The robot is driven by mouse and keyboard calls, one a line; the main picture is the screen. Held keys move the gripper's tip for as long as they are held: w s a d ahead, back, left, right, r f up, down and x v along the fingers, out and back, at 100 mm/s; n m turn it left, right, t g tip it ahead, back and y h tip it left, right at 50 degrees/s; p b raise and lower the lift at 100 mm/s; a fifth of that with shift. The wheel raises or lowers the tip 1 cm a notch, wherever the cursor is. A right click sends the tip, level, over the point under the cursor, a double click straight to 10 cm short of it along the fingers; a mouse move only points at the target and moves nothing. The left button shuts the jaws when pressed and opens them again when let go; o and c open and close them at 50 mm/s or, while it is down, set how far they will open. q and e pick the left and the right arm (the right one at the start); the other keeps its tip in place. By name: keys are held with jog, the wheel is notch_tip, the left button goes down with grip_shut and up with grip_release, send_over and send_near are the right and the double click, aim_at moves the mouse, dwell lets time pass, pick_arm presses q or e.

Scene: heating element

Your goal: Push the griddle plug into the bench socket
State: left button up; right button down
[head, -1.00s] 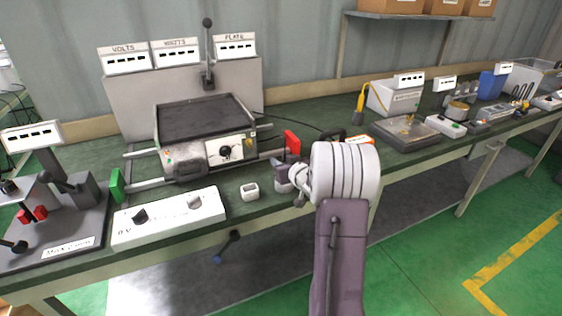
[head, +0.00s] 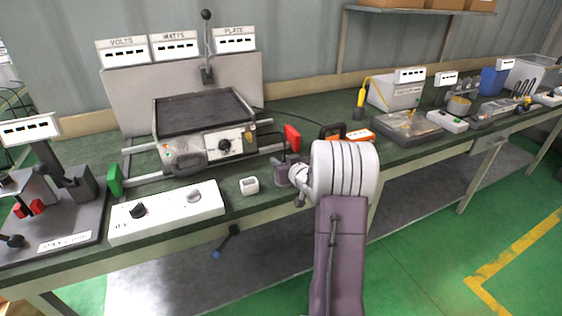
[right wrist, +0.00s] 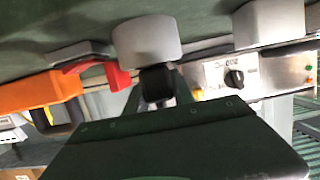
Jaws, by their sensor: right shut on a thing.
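The griddle (head: 205,110), a dark flat plate on a metal body with a knob panel, stands on the bench at left. A small white box with a dark opening, which looks like the bench socket (head: 249,186), sits at the bench's front edge. My right gripper (head: 284,171) is just right of this box, low over the bench and shut. In the right wrist view a dark piece with a pale round part, apparently the griddle plug (right wrist: 157,84), is at the jaws. In the head view the plug is hardly distinguishable. My left gripper is not in view.
A white knob panel (head: 168,215) lies left of the box. A red block (head: 292,138) stands behind my gripper, and an orange item (head: 360,135) with a black handle lies to the right. A green block (head: 115,180) is at left. The floor in front is clear.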

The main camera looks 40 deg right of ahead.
jog(key=c, duration=1)
grip_release()
jog(key=p+v, duration=0.1)
jog(key=v, duration=0.7)
jog(key=shift+s+r+p, duration=0.1)
jog(key=shift+s+p, duration=0.15)
jog(key=shift+p, duration=0.15)
jog(key=shift+s+a, duration=0.15)
jog(key=shift+s, duration=0.1)
